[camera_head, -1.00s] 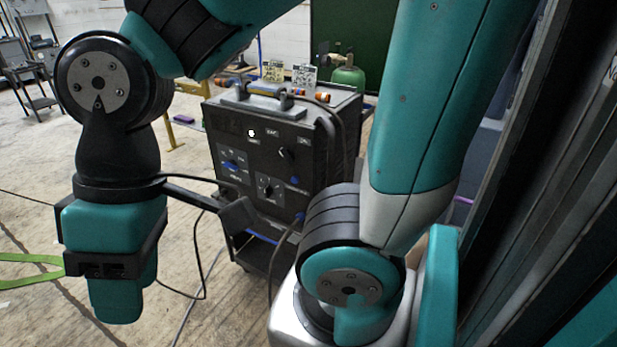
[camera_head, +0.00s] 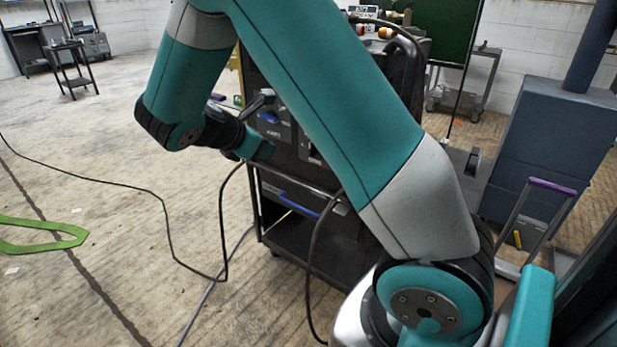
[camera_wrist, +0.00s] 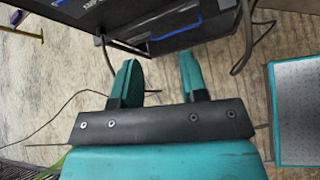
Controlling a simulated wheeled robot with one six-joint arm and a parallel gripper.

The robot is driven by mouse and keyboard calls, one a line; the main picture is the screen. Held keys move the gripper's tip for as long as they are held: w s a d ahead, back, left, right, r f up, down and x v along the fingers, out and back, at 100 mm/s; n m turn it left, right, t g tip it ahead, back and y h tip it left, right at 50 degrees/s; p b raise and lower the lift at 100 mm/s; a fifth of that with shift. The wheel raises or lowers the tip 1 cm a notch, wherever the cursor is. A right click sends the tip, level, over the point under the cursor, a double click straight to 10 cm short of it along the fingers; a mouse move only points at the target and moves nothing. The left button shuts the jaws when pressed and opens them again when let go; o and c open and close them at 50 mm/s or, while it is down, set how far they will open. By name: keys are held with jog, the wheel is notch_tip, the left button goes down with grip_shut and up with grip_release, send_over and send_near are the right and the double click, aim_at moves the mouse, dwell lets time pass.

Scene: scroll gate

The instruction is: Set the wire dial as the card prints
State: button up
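A dark welding machine (camera_head: 283,92) stands on a cart, its front panel mostly hidden behind my arm in the head view. A blue knob (camera_head: 268,117) shows on the panel beside my wrist, with a small label under it too small to read. I cannot tell which dial is the wire dial; the other knobs are hidden. A printed card (camera_head: 363,12) stands on top of the machine, too small to read. My gripper (camera_head: 262,150) is low in front of the panel. In the wrist view my gripper (camera_wrist: 157,75) is open and empty, with the machine's lower front beyond the fingertips.
The cart's lower shelf (camera_head: 300,238) is below, with a blue strip above it. Dark cables (camera_head: 222,225) hang in front and run over the floor. A blue cabinet (camera_head: 550,150) and a purple-handled trolley (camera_head: 552,187) stand right.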

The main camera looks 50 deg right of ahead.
notch_tip(320, 180, down, 3)
jog(key=d+n+h+b, duration=0.2)
jog(key=d+h, duration=0.1)
jog(key=b, duration=0.5)
send_near(309, 147)
jog(key=shift+g, duration=0.4)
jog(key=x, duration=0.9)
jog(key=shift+w+d+f, duration=0.1)
jog(key=shift+w+d, duration=0.05)
jog(key=shift+d, duration=0.1)
jog(key=shift+p, duration=0.3)
grip_shut()
